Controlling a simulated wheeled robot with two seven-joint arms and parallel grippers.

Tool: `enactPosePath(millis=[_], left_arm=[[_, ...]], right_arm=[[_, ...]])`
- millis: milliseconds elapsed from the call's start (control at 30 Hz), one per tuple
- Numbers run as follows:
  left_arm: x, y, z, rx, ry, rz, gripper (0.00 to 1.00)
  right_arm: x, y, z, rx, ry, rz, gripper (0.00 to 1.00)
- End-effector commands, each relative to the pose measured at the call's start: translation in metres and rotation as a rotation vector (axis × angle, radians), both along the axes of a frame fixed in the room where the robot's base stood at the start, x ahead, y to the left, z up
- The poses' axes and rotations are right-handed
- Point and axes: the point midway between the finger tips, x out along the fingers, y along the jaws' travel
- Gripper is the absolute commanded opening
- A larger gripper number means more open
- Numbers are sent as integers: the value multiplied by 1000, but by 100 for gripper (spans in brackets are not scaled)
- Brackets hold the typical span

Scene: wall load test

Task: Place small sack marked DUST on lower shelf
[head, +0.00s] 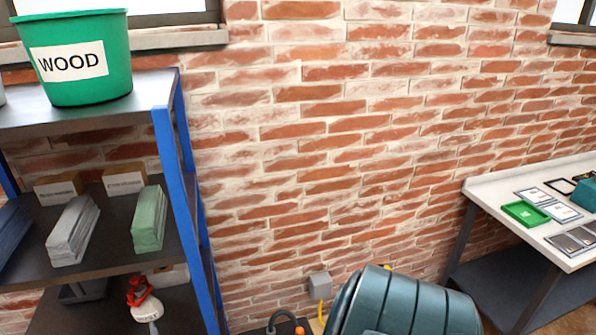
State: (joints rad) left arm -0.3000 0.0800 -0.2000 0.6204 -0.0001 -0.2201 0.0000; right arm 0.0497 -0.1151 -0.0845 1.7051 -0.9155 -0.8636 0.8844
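No sack with a readable DUST marking shows in the head view. A small pale item with a red top (141,292) stands at the lower left, on or in front of the lower shelf (100,318) of the blue-posted rack. Its front has dark lettering, too small to read for sure, and its bottom is cut off by the frame. The lower shelf is dark and only partly visible. A dark tray (83,291) and a pale box (174,275) are on it.
The rack's middle shelf (100,262) holds grey and green stacks and two cardboard boxes. A green WOOD bucket (78,62) stands on top. A teal ribbed rounded object (410,303) occupies the bottom centre. A white-topped table (490,190) with a dark undershelf (500,272) stands right.

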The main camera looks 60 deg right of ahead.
Motion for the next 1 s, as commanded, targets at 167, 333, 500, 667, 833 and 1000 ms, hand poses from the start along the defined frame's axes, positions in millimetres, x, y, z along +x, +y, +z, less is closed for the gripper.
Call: enactPosePath(millis=[167, 333, 500, 667, 833, 1000], left_arm=[[0, 0, 0, 0, 0, 0, 0], [0, 0, 0, 0, 0, 0, 0], [0, 0, 0, 0, 0, 0, 0], [0, 0, 0, -1, 0, 0, 0], [0, 0, 0, -1, 0, 0, 0], [0, 0, 0, -1, 0, 0, 0]], right_arm=[[-9, 24, 1, -6, -14, 173, 85], [-20, 47, -11, -15, -10, 313, 85], [-39, 66, -58, -17, 54, 427, 85], [-62, 76, -118, -9, 151, 486, 85], [-106, 81, -202, 9, 295, 545, 85], [-181, 82, -299, 40, 475, 607, 85]])
